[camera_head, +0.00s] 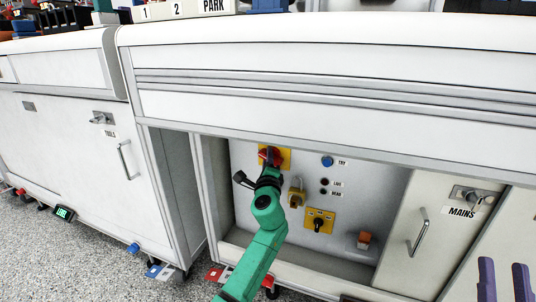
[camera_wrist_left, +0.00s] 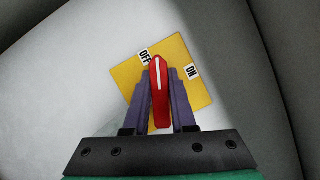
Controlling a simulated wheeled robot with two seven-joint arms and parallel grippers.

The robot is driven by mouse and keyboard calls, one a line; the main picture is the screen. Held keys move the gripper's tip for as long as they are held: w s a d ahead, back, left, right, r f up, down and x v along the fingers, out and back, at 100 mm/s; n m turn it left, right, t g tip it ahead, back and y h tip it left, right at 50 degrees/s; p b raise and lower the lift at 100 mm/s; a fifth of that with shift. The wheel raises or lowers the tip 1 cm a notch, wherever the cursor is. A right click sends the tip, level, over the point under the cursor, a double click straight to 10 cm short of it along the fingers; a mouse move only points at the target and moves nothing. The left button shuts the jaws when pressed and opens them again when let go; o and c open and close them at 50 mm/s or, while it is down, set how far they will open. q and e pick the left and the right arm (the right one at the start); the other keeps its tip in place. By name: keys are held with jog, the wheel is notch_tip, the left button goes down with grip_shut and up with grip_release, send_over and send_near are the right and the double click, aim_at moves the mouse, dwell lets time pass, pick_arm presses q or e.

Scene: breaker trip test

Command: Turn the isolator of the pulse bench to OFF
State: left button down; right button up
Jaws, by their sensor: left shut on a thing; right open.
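The isolator is a red handle (camera_wrist_left: 159,100) with a white line, on a yellow plate (camera_wrist_left: 199,95) marked OFF and ON. In the left wrist view the handle's tip points up, just right of the OFF label (camera_wrist_left: 145,57) and away from the ON label (camera_wrist_left: 192,72). In the head view the red handle (camera_head: 268,155) sits in the open bay, partly hidden by my left gripper (camera_head: 270,167). My left gripper's purple fingers (camera_wrist_left: 160,97) are shut on the handle, one on each side. My right gripper (camera_head: 504,284) is open at the bottom right, apart from the panel.
The bay also holds a blue button (camera_head: 327,161), a padlock (camera_head: 296,193), a black knob on a yellow plate (camera_head: 320,221) and an orange-topped part (camera_head: 364,239). A MAINS door (camera_head: 420,235) is to the right. The countertop (camera_head: 330,40) overhangs above.

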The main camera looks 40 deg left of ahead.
pick_arm(q)
jog(key=shift+n+g+p, duration=0.4)
jog(key=shift+n+p, duration=0.05)
jog(key=shift+n, duration=0.25)
jog(key=shift+f+n+p, duration=0.1)
jog(key=shift+n+p, duration=0.4)
pick_arm(e)
notch_tip(320, 180, down, 20)
jog(key=s+a+r+m+g+h, duration=0.1)
jog(key=s+a+g+h, duration=0.1)
jog(key=g, duration=0.4)
pick_arm(q)
jog(key=shift+f+n+g+h+p, duration=0.1)
jog(key=shift+n+g+h+p, duration=0.35)
jog(key=shift+n+p, duration=0.4)
jog(key=shift+f+n, duration=0.1)
jog(key=shift+n, duration=0.15)
pick_arm(e)
jog(key=s+f+m+g, duration=0.1)
jog(key=s+f+g, duration=0.4)
jog(key=s+f, duration=0.5)
notch_tip(320, 180, down, 4)
jog(key=shift+s+a+f+g+h, duration=0.1)
jog(key=shift+s+a+g+h, duration=0.15)
jog(key=shift+a+h, duration=0.2)
pick_arm(q)
jog(key=c, duration=0.7)
grip_release()
jog(key=shift+c, duration=0.2)
jog(key=shift+s, duration=0.1)
